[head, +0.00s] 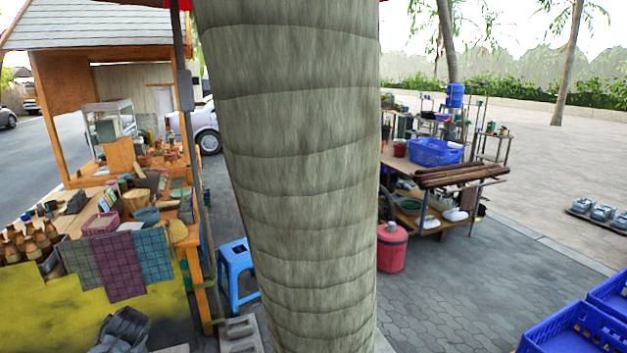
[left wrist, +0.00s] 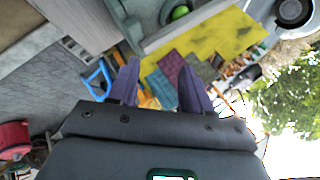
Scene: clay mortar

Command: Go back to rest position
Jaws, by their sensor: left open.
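My left gripper (left wrist: 158,88) shows in the left wrist view. Its two purple fingers stand apart with nothing between them. I cannot make out either gripper in the head view. A grey round bowl, possibly the clay mortar (left wrist: 167,16), sits at the top of the left wrist view with a green round thing (left wrist: 180,12) in it. It is apart from the fingers and cut off by the frame edge. A wide tree trunk (head: 300,180) hides the middle of the head view.
A cluttered stall table with a yellow cloth (head: 60,310) stands at left. A blue stool (head: 236,270) is beside the trunk. A red container (head: 391,250) and a goods table with a blue basket (head: 436,152) stand at right. Blue crates (head: 575,330) fill the lower right corner.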

